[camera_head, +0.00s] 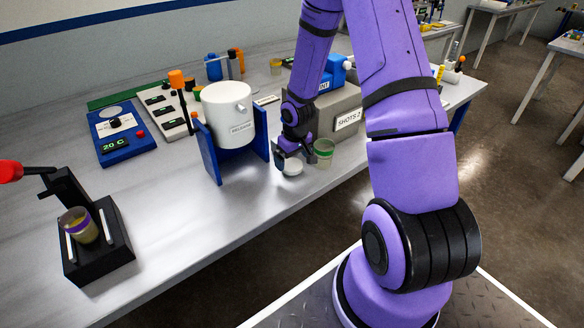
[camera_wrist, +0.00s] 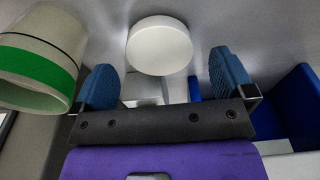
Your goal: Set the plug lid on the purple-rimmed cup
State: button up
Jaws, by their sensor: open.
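The white, round plug lid (camera_head: 291,168) is on the bench below my gripper (camera_head: 293,154). In the wrist view, the lid (camera_wrist: 160,48) shows just ahead of the gap between the blue fingers of my gripper (camera_wrist: 163,68). The fingers are open on either side and apart from it. The cup with a purple rim band (camera_head: 79,226) stands slightly tilted in a black stand at the far left, away from my gripper. It holds something yellowish, and nothing covers its top.
A green-banded cup (camera_head: 323,153) stands close to the right of the lid; it looms left of the fingers in the wrist view (camera_wrist: 40,60). A white vessel in a blue holder (camera_head: 228,114) stands left of my gripper. A grey box (camera_head: 341,118) is behind. The front bench is clear.

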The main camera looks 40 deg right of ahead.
aim_at(292, 164)
jog(key=shift+w+f, duration=0.15)
jog(key=shift+f, duration=0.6)
jog(key=shift+w+f, duration=0.1)
jog(key=shift+f, duration=0.65)
jog(key=c, duration=1)
